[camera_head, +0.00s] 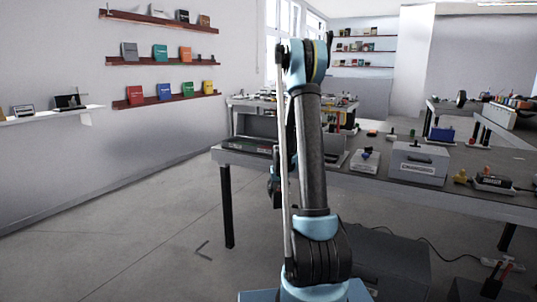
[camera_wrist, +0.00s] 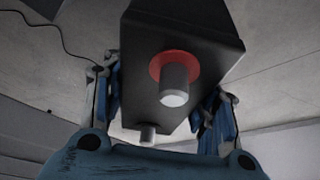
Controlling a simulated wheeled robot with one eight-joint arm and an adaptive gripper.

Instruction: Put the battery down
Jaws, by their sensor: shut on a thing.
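The battery (camera_wrist: 185,35) is a dark, box-shaped block that fills the upper middle of the wrist view. One of its round metal terminals has a red ring, and a second, plain terminal shows lower down. My gripper (camera_wrist: 162,108) is shut on the battery, with a blue finger on each side of it. The grey floor shows around the battery in this view. In the head view, my arm covers most of the gripper, and I cannot make out the battery there.
A long grey workbench (camera_head: 455,192) stands ahead and to the right, holding a grey box (camera_head: 419,165), a yellow item (camera_head: 461,177) and other small things. Shelves with books (camera_head: 165,92) hang on the left wall. Open floor (camera_head: 130,240) lies at the left.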

